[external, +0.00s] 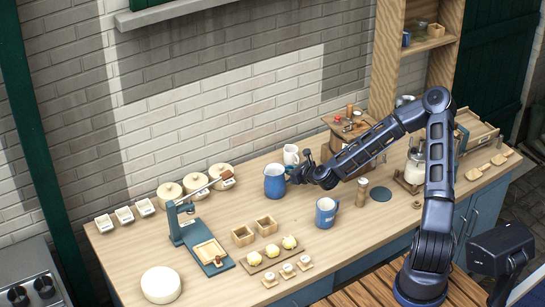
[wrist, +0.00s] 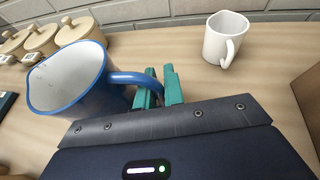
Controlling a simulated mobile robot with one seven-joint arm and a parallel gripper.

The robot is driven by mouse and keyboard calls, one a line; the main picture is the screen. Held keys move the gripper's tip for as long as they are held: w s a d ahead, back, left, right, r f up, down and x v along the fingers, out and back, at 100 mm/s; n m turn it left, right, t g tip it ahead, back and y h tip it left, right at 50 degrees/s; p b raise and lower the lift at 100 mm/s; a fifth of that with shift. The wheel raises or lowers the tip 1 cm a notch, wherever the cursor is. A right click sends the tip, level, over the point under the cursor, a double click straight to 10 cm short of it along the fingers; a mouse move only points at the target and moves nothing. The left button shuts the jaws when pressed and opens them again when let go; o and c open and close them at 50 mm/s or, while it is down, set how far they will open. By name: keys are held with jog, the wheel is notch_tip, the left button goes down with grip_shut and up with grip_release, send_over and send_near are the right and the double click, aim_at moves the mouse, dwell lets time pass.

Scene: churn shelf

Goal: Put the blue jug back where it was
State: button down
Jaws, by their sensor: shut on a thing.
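The blue jug (external: 275,182) is upright near the middle of the bench, toward the wall. It fills the left of the wrist view (wrist: 82,88), with a pale inside and a blue handle. My gripper (external: 296,174) reaches it from the right and is shut on its handle. In the wrist view the green fingers (wrist: 158,88) close around the handle. I cannot tell whether the jug's base touches the bench or is slightly above it.
A white mug (external: 291,154) stands just behind my gripper, and a blue mug (external: 325,213) in front. Lidded pots (external: 170,194) stand left by the wall. Wooden boxes (external: 266,225) lie in front. A dark round mat (external: 380,194) lies bare on the right.

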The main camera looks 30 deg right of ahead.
jog(key=c, duration=1.5)
grip_release()
jog(key=shift+f, duration=0.1)
jog(key=shift+s+r, duration=0.15)
jog(key=shift+r, duration=0.05)
jog(key=v, duration=1.1)
jog(key=shift+s+r, duration=0.2)
jog(key=shift+s, duration=0.1)
jog(key=shift+d, duration=0.1)
